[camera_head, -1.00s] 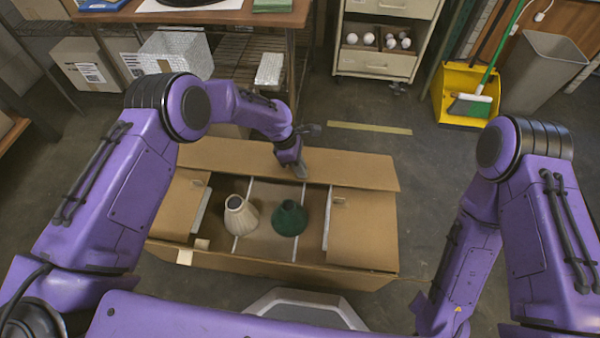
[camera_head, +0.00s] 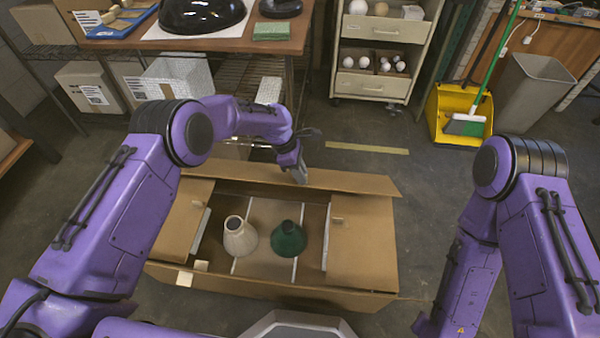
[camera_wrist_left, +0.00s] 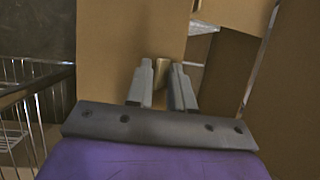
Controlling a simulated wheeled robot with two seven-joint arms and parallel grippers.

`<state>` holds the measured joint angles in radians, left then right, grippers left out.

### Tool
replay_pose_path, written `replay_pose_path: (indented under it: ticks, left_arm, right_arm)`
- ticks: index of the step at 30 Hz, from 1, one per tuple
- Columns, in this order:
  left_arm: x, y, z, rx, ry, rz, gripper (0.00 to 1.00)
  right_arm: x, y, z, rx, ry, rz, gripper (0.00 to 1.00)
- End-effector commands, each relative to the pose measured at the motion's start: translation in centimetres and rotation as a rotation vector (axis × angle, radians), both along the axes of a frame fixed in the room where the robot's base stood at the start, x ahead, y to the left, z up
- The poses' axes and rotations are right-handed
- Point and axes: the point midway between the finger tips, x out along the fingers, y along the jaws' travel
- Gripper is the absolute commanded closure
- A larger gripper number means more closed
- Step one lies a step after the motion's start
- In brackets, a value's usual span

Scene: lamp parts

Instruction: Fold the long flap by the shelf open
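The cardboard box (camera_head: 345,297) stands open on the floor in the head view. Its long flap on the shelf side (camera_head: 350,183) tips outward from the far edge. My left gripper (camera_head: 300,177) reaches over from the left, its tips against or just above the middle of this flap; exact contact is unclear. In the left wrist view its fingers (camera_wrist_left: 163,75) are close together, with cardboard behind them and nothing clearly held. A beige lamp part (camera_head: 240,237) and a green lamp part (camera_head: 289,240) sit inside the box. My right gripper is out of view.
Short flaps lie at the left (camera_head: 184,220) and right (camera_head: 362,240) of the box. A wire shelf with a wooden top (camera_head: 215,38) stands behind at left, near my left arm. A drawer cabinet (camera_head: 375,85) and yellow dustpan (camera_head: 455,115) stand farther back.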

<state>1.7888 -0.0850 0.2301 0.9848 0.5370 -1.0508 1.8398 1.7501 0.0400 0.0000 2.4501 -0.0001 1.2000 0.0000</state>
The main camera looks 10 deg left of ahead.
Motion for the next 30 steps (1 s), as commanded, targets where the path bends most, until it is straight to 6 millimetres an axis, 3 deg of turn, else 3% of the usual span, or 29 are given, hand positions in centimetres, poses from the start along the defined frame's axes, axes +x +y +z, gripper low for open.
replay_pose_path:
  ticks: [1,17,30]
  left_arm:
    - [0.6,0.2,0.0,0.001,-0.018,0.013,0.69]
    - [0.5,0.6,0.4,-0.001,-0.014,0.02,0.69]
    - [1.3,3.7,8.8,-0.001,-0.013,0.014,0.69]
  right_arm:
    - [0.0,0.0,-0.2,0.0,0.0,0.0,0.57]
    - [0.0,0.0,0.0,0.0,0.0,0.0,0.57]
    - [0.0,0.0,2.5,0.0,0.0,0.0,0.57]
